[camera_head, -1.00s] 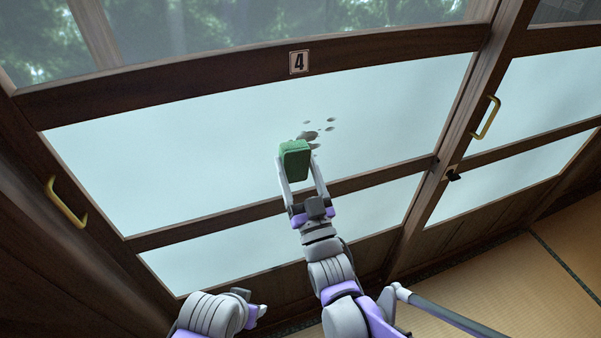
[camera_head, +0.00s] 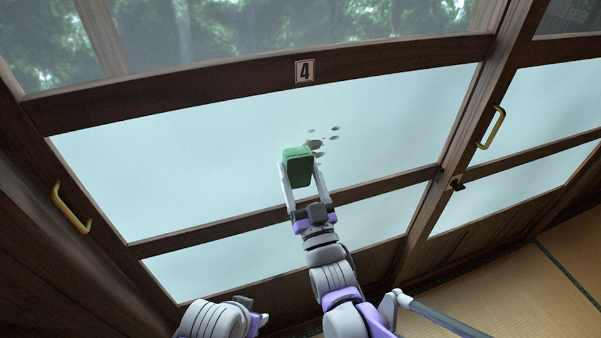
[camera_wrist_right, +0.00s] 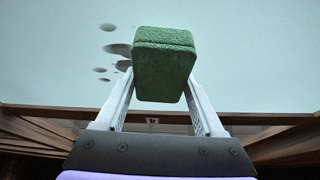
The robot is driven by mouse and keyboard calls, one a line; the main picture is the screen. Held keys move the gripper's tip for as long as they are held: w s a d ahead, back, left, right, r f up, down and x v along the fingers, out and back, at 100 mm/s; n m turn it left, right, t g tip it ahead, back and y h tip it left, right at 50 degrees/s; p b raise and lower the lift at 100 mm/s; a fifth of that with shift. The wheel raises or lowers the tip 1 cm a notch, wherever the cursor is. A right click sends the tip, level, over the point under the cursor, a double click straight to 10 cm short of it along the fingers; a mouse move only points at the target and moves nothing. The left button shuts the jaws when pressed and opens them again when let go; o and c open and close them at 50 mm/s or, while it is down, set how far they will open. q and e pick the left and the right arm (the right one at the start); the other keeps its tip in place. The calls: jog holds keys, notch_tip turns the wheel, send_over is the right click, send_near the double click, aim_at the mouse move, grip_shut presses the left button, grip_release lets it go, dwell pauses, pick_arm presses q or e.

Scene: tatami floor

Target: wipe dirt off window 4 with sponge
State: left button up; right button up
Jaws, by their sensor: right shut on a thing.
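Window 4 (camera_head: 190,160) is a pale frosted pane in a dark wood frame, with a "4" plate (camera_head: 305,70) on the rail above it. Grey dirt spots (camera_head: 315,144) lie on the pane right of its middle. My right gripper (camera_head: 300,172) is shut on a green sponge (camera_head: 298,165) in front of the pane, just below and left of the spots. In the right wrist view the sponge (camera_wrist_right: 163,65) sits between both fingers, with the dirt spots (camera_wrist_right: 118,49) to its left. I cannot tell whether it touches the glass. My left arm shows at the bottom; its fingers are unclear (camera_head: 262,320).
Brass handles are at the left (camera_head: 70,208) and on the right panel (camera_head: 491,128). A small dark latch (camera_head: 457,184) is on the frame between the panels. Tatami floor (camera_head: 500,285) is clear at lower right.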

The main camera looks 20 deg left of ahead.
aim_at(299, 163)
jog(key=shift+w+a, duration=0.4)
jog(key=shift+w, duration=0.2)
jog(key=shift+d, duration=0.1)
jog(key=shift+w+d+b, duration=0.2)
jog(key=shift+w+d, duration=0.8)
jog(key=shift+d, duration=0.45)
jog(key=shift+w+d+b, duration=0.25)
jog(key=shift+w+d, duration=0.75)
jog(key=shift+d, duration=0.5)
jog(key=shift+w+d+b, duration=0.2)
jog(key=shift+w+d, duration=0.8)
jog(key=shift+d, duration=0.45)
jog(key=shift+r+p, duration=0.6)
jog(key=shift+r, duration=0.25)
jog(key=shift+s+a+p, duration=0.25)
jog(key=shift+s+a, duration=0.75)
jog(key=shift+a, duration=0.5)
jog(key=shift+s+a+p, duration=0.2)
jog(key=shift+s+a, duration=0.8)
jog(key=shift+a, duration=0.5)
jog(key=shift+s+a+p, duration=0.25)
jog(key=shift+s+a, duration=0.75)
jog(key=shift+a, duration=0.5)
jog(key=shift+s+r+p, duration=0.1)
jog(key=shift+r+p, duration=0.55)
jog(key=shift+r, duration=0.15)
jog(key=shift+w+d, duration=0.6)
jog(key=shift+d, duration=0.2)
jog(key=shift+w+d, duration=0.55)
jog(key=shift+d, duration=0.2)
